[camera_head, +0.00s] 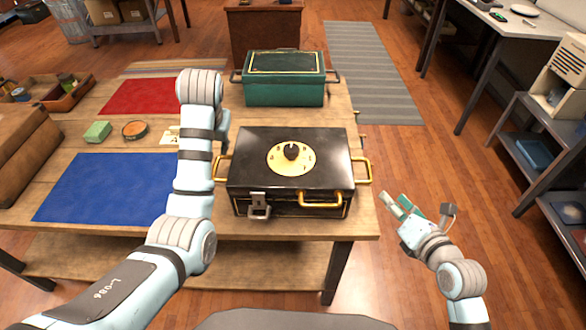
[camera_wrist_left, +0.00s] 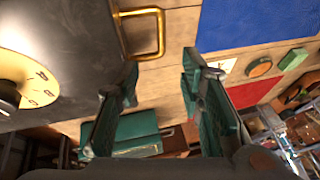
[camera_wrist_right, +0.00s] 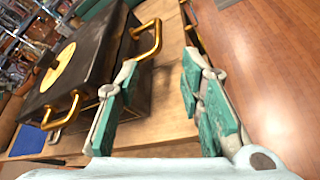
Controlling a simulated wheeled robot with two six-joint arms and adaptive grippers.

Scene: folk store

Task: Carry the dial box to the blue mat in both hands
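The dial box (camera_head: 250,167) is black, with a round cream dial (camera_head: 291,158) on its lid and gold handles on its sides and front. It sits upright on the wooden table, right of the blue mat (camera_head: 110,190). My left gripper (camera_wrist_left: 160,78) is open and empty, near the box's left handle (camera_wrist_left: 160,32); in the head view my arm mostly hides it. My right gripper (camera_head: 396,201) is open and empty, off the table's right edge, near the right handle (camera_head: 363,171). The right handle also shows in the right wrist view (camera_wrist_right: 157,40), beyond the fingers.
A green chest (camera_head: 284,90) stands behind the dial box. A red mat (camera_head: 143,96), a green block (camera_head: 97,132) and a round tin (camera_head: 135,130) lie left of the chest. A wooden tray (camera_head: 65,97) is at the far left. The blue mat's visible surface is bare.

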